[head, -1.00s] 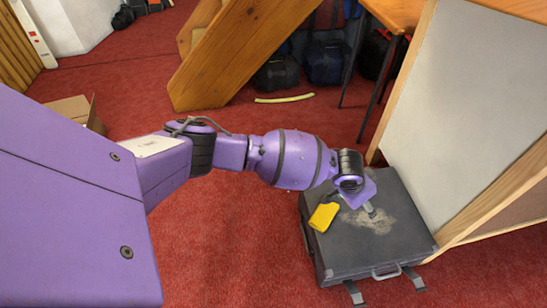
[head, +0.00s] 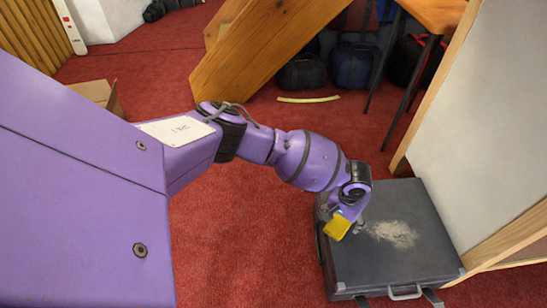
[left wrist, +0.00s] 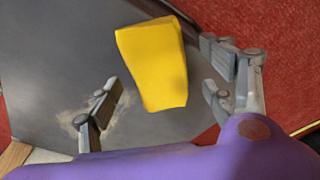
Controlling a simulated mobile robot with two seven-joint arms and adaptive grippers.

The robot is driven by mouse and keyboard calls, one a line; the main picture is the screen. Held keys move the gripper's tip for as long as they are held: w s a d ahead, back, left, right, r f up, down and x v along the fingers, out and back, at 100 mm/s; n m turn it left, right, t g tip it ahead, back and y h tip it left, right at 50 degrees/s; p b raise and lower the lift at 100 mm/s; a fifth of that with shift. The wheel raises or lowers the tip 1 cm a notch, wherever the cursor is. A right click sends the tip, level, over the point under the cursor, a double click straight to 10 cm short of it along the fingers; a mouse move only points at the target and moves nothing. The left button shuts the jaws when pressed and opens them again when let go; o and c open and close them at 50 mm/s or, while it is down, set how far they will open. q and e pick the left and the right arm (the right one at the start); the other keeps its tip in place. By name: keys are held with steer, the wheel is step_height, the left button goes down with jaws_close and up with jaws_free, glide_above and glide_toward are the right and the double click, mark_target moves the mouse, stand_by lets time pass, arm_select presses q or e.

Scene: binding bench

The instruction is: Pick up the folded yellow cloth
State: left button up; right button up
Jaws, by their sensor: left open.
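The folded yellow cloth (head: 337,226) lies on the dark grey case (head: 385,262), near its left edge. In the left wrist view the cloth (left wrist: 153,62) is a smooth, thick yellow block, seen whole. My left gripper (head: 352,222) is low over the case, right by the cloth, and partly hides it in the head view. In the left wrist view its two fingers (left wrist: 165,98) stand wide apart and empty, with the cloth ahead of and between them. I cannot tell the exact height gap. My right gripper is in neither view.
A pale dusty patch (head: 392,234) marks the case top. A wood-framed grey panel (head: 480,120) stands close on the right. A slanted wooden beam (head: 265,50), dark bags (head: 357,66) and a yellow strip (head: 309,99) lie beyond. Red carpet (head: 240,235) is clear left of the case.

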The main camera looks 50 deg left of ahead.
arm_select(q)
steer(key=shift+w, duration=0.15)
steer(key=c, duration=1.2)
steer(key=shift+r+p, duration=0.3)
step_height(320, 180, up, 2)
steer(key=shift+r+p, duration=0.15)
steer(key=shift+p, duration=0.45)
steer(key=s+d+r+p, duration=0.1)
steer(key=s+r+p, duration=0.2)
steer(key=s, duration=0.1)
steer(key=s+d+r+p, duration=0.1)
steer(key=s+r+p, duration=0.2)
steer(key=s, duration=0.2)
steer(key=s+d+r+p, duration=0.2)
steer(key=s+r+p, duration=0.2)
steer(key=shift+s, duration=0.25)
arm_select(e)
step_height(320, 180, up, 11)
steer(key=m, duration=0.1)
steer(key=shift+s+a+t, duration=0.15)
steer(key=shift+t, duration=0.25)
